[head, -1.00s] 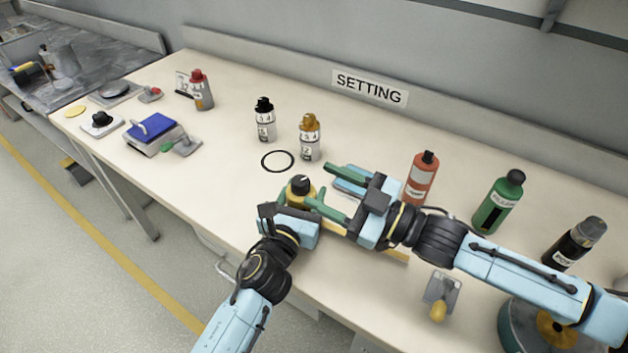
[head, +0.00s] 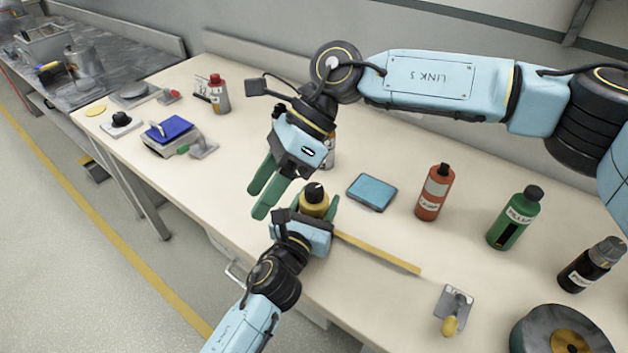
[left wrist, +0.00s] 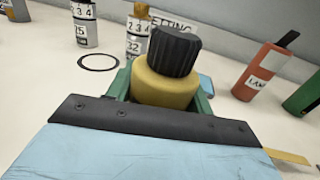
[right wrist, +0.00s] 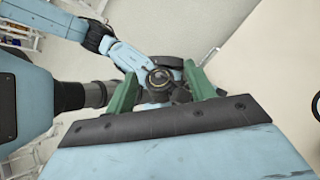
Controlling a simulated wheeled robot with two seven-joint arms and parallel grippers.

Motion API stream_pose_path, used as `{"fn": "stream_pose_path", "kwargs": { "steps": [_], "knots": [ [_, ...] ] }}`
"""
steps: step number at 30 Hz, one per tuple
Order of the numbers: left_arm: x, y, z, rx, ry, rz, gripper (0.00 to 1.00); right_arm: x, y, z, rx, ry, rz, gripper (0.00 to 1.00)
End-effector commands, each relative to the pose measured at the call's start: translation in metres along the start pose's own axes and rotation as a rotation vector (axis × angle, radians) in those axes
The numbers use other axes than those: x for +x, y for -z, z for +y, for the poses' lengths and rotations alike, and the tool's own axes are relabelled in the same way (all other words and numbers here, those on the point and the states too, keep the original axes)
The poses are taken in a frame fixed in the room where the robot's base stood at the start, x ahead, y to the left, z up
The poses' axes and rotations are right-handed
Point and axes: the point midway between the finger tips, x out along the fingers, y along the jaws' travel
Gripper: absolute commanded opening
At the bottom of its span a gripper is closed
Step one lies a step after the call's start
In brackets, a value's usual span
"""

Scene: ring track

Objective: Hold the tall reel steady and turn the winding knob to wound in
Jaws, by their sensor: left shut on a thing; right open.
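The tall reel is a yellow cylinder (head: 313,208) with a black knob (head: 314,191) on top, upright at the bench's front edge. A pale mark shows on the knob's top. In the left wrist view the yellow body (left wrist: 165,90) stands between green fingers, below the ribbed knob (left wrist: 173,52). My left gripper (head: 322,205) is shut on the yellow body. My right gripper (head: 256,201) is open and empty, pointing down, left of the knob in the head view and apart from it.
A blue-topped box (head: 372,192) lies right of the reel. A yellow strip (head: 380,252) lies along the bench front. Numbered bottles are mostly hidden behind my right gripper.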

Motion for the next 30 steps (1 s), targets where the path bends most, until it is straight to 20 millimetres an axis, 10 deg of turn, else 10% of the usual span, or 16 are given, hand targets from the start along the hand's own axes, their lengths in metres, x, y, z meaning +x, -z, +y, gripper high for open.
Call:
{"fn": "stream_pose_path", "kwargs": {
  "steps": [15, 30],
  "knots": [
    [0.000, 0.000, 0.000, 0.000, 0.000, 0.001, 0.24, -0.106, 0.030, -0.047, -0.428, 0.199, 0.756, 0.54],
    [0.000, 0.000, 0.000, 0.000, 0.000, 0.001, 0.24, -0.050, 0.082, -0.074, -0.430, 0.199, 0.767, 0.54]
  ]
}}
